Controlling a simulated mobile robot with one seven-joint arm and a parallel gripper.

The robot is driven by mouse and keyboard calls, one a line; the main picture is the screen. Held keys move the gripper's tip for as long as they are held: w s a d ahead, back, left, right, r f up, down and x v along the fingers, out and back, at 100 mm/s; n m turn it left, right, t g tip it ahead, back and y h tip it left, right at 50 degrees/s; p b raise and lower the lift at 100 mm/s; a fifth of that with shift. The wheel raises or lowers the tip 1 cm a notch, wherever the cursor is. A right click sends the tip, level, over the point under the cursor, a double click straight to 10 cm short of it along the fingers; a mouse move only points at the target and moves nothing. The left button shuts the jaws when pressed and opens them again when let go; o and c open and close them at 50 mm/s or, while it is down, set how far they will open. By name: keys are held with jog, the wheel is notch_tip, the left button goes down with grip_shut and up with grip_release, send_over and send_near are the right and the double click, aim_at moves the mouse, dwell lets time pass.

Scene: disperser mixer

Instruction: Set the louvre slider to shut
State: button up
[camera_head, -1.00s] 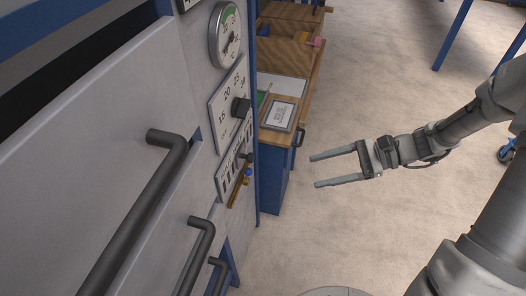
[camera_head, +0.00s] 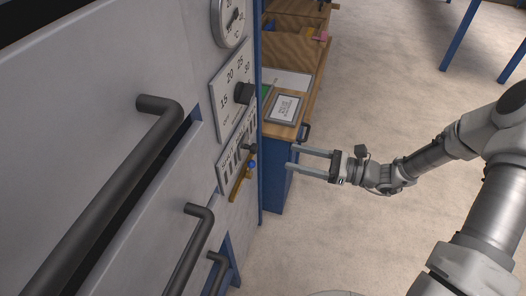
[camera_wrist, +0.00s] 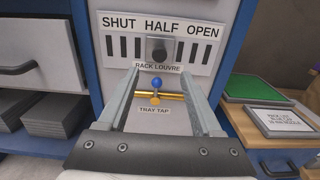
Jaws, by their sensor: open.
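In the head view the knob (camera_head: 249,147) sticks out from the panel. My gripper (camera_head: 291,157) is open and empty, to the right of the panel and apart from it, pointing at it. In the wrist view its two fingers (camera_wrist: 160,76) reach towards the plate from below, with the knob above and between their tips.
Just below the slider is the brass tray tap (camera_wrist: 172,96) with a blue ball (camera_wrist: 157,84), seen between my fingers. A dial knob (camera_head: 244,93) is above the slider. Dark handles (camera_head: 190,240) stand out from the panel. A wooden-topped bench (camera_head: 277,128) is behind; open floor lies right.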

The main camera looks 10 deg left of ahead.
aim_at(250, 148)
jog(key=a+b, duration=0.1)
jog(key=a, duration=0.8)
jog(key=shift+w+a+b, duration=0.3)
jog(key=shift+w+a, duration=0.05)
jog(key=shift+w, duration=0.05)
jog(key=shift+c, duration=0.3)
grip_shut()
dwell(0.5)
